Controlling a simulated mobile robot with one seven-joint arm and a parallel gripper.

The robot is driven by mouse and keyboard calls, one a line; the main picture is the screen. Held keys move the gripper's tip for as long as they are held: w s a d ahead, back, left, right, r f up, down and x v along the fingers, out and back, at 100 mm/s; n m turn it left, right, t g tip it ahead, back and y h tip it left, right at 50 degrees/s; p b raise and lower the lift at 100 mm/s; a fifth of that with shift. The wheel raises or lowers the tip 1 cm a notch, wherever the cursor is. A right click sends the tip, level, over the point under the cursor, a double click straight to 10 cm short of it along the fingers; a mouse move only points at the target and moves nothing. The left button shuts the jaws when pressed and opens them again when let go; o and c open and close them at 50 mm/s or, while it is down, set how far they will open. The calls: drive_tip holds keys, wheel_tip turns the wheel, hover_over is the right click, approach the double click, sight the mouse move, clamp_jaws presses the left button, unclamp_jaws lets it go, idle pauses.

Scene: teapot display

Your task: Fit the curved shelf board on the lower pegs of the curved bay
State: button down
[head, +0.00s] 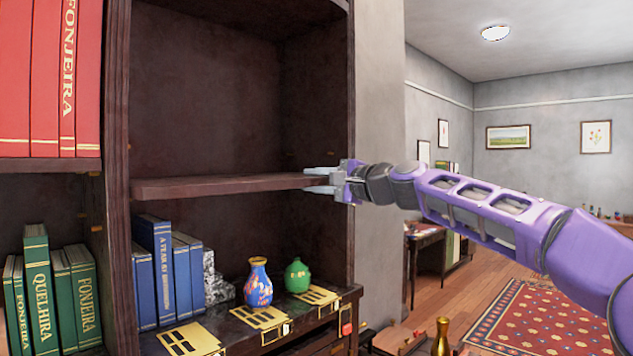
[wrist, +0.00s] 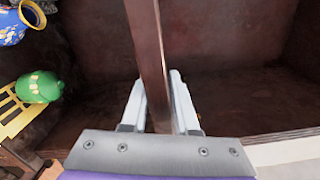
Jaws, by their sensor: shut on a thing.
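The dark brown curved shelf board (head: 225,185) lies roughly level inside the tall dark bay (head: 200,80), above the books and vases. Its left end is at the bay's left upright. My gripper (head: 320,181) is shut on the board's right end, near the bay's right side. In the wrist view the board (wrist: 150,50) runs edge-on between the two fingers of my gripper (wrist: 158,105). I cannot make out the lower pegs under the board, nor tell whether it rests on them.
Below the board stand blue books (head: 163,265), a grey block (head: 213,280), a blue painted vase (head: 258,283) and a green vase (head: 297,276). Red books (head: 45,80) and green books (head: 50,290) fill the left bay. The space above the board is empty.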

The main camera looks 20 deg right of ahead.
drive_tip(key=shift+x, duration=1.15)
drive_tip(key=c, duration=0.6)
unclamp_jaws()
drive_tip(key=shift+r, duration=0.1)
drive_tip(key=shift+s+d, duration=0.1)
drive_tip(key=shift+s, duration=0.05)
drive_tip(key=shift+s+d, duration=0.15)
drive_tip(key=shift+s, duration=0.05)
drive_tip(key=b+v, duration=0.2)
drive_tip(key=v, duration=1.4)
drive_tip(key=shift+s, duration=0.35)
